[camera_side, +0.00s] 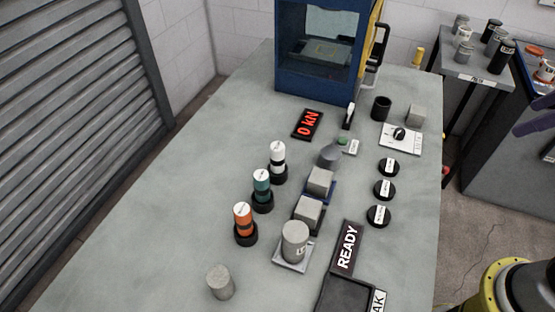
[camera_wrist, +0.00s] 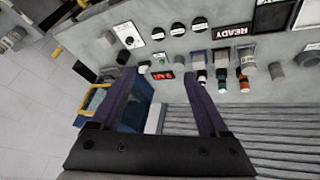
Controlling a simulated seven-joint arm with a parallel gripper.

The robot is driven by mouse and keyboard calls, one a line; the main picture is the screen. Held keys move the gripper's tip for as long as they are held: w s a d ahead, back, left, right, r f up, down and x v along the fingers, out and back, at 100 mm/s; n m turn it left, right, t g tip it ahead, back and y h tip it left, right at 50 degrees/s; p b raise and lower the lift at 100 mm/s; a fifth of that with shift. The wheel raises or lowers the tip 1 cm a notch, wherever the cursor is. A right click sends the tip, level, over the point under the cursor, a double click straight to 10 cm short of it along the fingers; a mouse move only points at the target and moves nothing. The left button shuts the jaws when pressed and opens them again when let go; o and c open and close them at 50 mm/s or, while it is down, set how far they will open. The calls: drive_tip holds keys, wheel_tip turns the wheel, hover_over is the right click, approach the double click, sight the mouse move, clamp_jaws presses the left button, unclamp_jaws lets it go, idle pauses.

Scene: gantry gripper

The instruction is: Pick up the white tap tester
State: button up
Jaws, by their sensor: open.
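The white tap tester (camera_side: 278,152) stands upright in a black round base on the grey bench in the side view. It is the farthest back in a row with a teal tester (camera_side: 261,181) and an orange tester (camera_side: 242,214). In the wrist view the white tester (camera_wrist: 202,75) looks small, just right of the right finger. My gripper (camera_wrist: 157,77) is open, with nothing between its fingers, and well away from the testers. Its dark purple fingers partly show at the right edge of the side view.
Grey blocks and cylinders (camera_side: 295,240) stand close to the right of the testers. A READY sign (camera_side: 347,247) and black round pads (camera_side: 383,189) lie farther right. A blue press (camera_side: 320,85) stands at the back. The bench left of the testers is clear.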

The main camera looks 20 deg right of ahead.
drive_tip(key=w+a+r+n+g, duration=0.1)
drive_tip(key=w+a+r+n, duration=0.2)
drive_tip(key=w, duration=0.4)
drive_tip(key=w+a+r+n, duration=0.2)
drive_tip(key=w+a+r, duration=0.15)
drive_tip(key=w, duration=0.45)
drive_tip(key=n+g, duration=0.5)
drive_tip(key=n, duration=0.2)
hover_over(277, 157)
drive_tip(key=w+d, duration=0.2)
drive_tip(key=f, duration=2.2)
drive_tip(key=shift+a+f, duration=0.15)
drive_tip(key=shift+a, duration=0.05)
wheel_tip(277, 157, down, 7)
drive_tip(key=shift+r, duration=0.1)
drive_tip(key=shift+s+a+f, duration=0.1)
drive_tip(key=shift+a+f, duration=0.1)
drive_tip(key=shift+f, duration=1.4)
drive_tip(key=shift+s+a+f, duration=0.1)
drive_tip(key=shift+a+f, duration=0.05)
drive_tip(key=shift+f, duration=1.4)
drive_tip(key=shift+r, duration=0.1)
clamp_jaws()
